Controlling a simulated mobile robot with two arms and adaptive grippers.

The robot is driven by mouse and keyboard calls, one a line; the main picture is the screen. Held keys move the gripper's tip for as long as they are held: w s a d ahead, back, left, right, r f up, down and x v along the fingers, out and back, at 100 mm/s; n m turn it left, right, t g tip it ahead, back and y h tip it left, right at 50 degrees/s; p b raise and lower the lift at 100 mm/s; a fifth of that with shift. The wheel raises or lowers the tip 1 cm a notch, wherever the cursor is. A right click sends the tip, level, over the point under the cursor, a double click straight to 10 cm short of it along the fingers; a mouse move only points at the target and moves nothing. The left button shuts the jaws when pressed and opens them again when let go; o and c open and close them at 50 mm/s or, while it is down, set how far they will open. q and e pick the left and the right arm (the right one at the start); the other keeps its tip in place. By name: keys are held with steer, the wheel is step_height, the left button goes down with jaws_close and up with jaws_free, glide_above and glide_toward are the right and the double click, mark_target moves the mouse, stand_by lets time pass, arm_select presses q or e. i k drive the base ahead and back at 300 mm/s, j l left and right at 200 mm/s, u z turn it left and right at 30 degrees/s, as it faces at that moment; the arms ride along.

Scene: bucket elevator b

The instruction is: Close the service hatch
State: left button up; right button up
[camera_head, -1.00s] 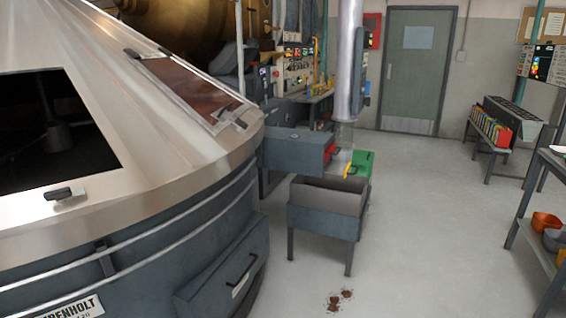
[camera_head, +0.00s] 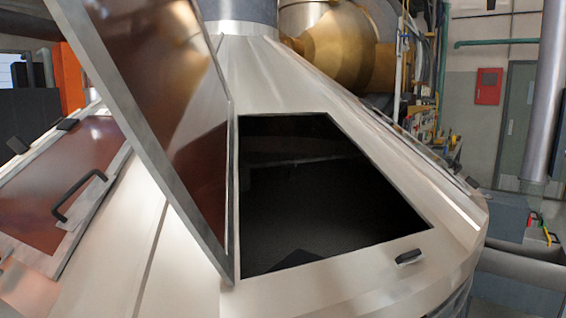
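The service hatch (camera_head: 165,105) is a brown glazed panel in a grey metal frame. It stands raised and tilted to the left along the left edge of a dark opening (camera_head: 310,200) in the conical metal cover (camera_head: 190,250). The opening is uncovered and its inside is mostly black. A small black latch or handle (camera_head: 410,257) sits on the cover at the opening's lower right corner. Neither of my grippers shows in the head view.
A second brown panel (camera_head: 62,185) with a black handle (camera_head: 80,198) lies flat on the cover at the left. A brass vessel (camera_head: 330,45) stands behind the cover. A grey pipe (camera_head: 545,100), a red wall box (camera_head: 488,86) and a door (camera_head: 514,120) are at the right.

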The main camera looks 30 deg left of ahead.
mark_target(163, 51)
steer(key=k+j, duration=0.1)
steer(key=j, duration=0.95)
steer(key=j+u, duration=0.15)
steer(key=j, duration=0.9)
steer(key=k, duration=0.05)
